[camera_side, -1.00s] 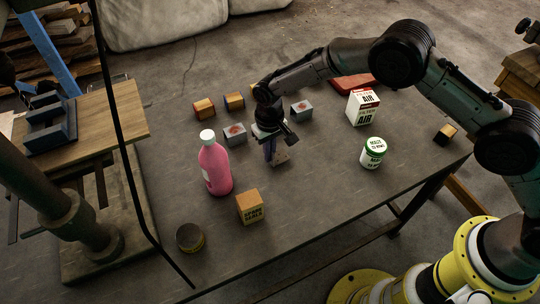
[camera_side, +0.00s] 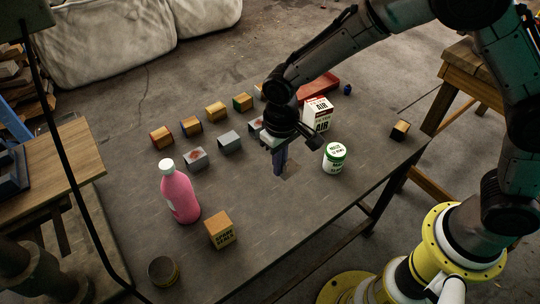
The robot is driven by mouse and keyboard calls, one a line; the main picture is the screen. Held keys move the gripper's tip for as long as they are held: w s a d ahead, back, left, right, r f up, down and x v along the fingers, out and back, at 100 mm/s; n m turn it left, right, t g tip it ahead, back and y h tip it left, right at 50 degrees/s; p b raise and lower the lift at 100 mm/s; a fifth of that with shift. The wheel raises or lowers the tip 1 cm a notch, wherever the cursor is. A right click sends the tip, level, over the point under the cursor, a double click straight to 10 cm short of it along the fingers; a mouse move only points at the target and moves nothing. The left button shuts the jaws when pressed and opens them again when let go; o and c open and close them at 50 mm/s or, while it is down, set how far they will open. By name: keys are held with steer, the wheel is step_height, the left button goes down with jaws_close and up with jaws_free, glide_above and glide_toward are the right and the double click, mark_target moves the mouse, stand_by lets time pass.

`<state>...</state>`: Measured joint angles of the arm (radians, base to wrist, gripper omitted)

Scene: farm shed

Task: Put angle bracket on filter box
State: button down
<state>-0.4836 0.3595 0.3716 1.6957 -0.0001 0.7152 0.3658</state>
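The filter box (camera_side: 319,115) is a white carton with a red top edge and "AIR" lettering, standing upright toward the back right of the table. My gripper (camera_side: 279,168) points down over the table, in front of and left of the filter box and left of the green-lidded jar. The angle bracket (camera_side: 291,169) is a small brownish-grey piece at the fingertips, partly hidden by them. The fingers appear shut on it, and it is apart from the filter box.
The green-lidded white jar (camera_side: 335,158) stands close right of my gripper. A red tray (camera_side: 318,88) lies behind the filter box. Several small boxes stand in rows to the left. A pink bottle (camera_side: 180,192), a seals box (camera_side: 220,230) and a round tin (camera_side: 163,271) stand front left.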

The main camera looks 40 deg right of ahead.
steer(key=shift+s+d+r+n, duration=0.15)
steer(key=shift+s+d+n, duration=0.1)
steer(key=shift+s+n, duration=0.2)
steer(key=shift+s+d+r+n, duration=0.15)
steer(key=shift+d+r+n, duration=0.05)
steer(key=shift+r+n, duration=0.05)
steer(key=w+d+r+m, duration=0.15)
steer(key=d+r, duration=0.35)
steer(key=d, duration=0.6)
steer(key=w+d+r+m, duration=0.15)
steer(key=d+r, duration=0.35)
steer(key=d, duration=0.7)
glide_above(312, 107)
steer(key=f, duration=0.6)
steer(key=s+f, duration=0.1)
steer(key=f, duration=0.2)
steer(key=shift+w+d+f, duration=0.1)
steer(key=shift+w+f, duration=0.45)
steer(key=shift+f, duration=1.6)
steer(key=shift+f, duration=0.1)
